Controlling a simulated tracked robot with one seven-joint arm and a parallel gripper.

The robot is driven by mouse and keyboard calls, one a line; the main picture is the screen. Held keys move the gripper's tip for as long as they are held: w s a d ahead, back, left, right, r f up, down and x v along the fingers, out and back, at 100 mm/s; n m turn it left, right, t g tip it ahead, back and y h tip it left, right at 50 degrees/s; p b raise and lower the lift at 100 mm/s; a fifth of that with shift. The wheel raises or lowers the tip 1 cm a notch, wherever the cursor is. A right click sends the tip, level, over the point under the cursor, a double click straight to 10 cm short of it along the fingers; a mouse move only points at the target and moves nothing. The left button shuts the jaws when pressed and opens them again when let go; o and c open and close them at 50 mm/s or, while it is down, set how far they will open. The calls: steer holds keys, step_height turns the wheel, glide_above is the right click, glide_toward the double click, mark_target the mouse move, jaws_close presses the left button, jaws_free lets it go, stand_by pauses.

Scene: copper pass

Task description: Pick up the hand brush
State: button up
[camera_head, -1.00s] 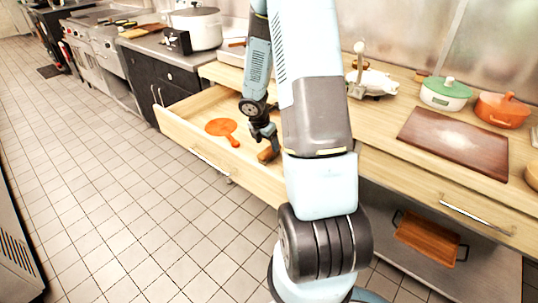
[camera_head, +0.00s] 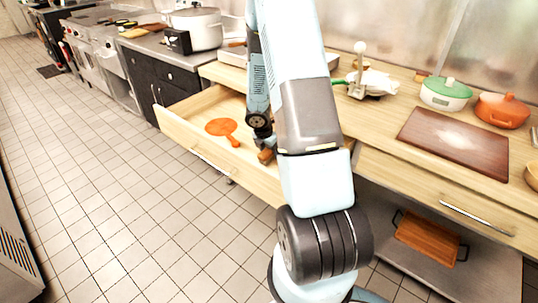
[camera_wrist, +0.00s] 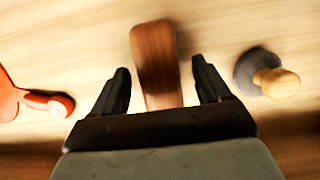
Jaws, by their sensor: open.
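The hand brush, as far as I can tell, is the brown wooden piece (camera_wrist: 155,50) between my fingers in the wrist view. Its lower end is hidden behind my gripper's body, and no bristles show. In the head view a small brown part of it (camera_head: 265,156) shows in the open drawer, mostly covered by my arm. My gripper (camera_wrist: 160,75) is open, with one dark finger on each side of the brush and a gap on both sides. In the head view my gripper (camera_head: 262,140) is low inside the drawer.
An orange paddle-shaped utensil (camera_head: 221,127) lies left in the drawer (camera_head: 200,150); its handle shows in the wrist view (camera_wrist: 45,103). A dark disc with a wooden knob (camera_wrist: 275,82) lies right of my gripper. The drawer walls surround it. A cutting board (camera_head: 455,141) lies on the counter.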

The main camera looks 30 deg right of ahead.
steer(key=shift+f, duration=0.2)
stand_by(0.3)
steer(key=shift+c, duration=0.2)
steer(key=c, duration=1)
steer(key=shift+r, duration=0.15)
steer(key=shift+c, duration=0.2)
step_height(320, 180, up, 18)
steer(key=shift+r, duration=0.1)
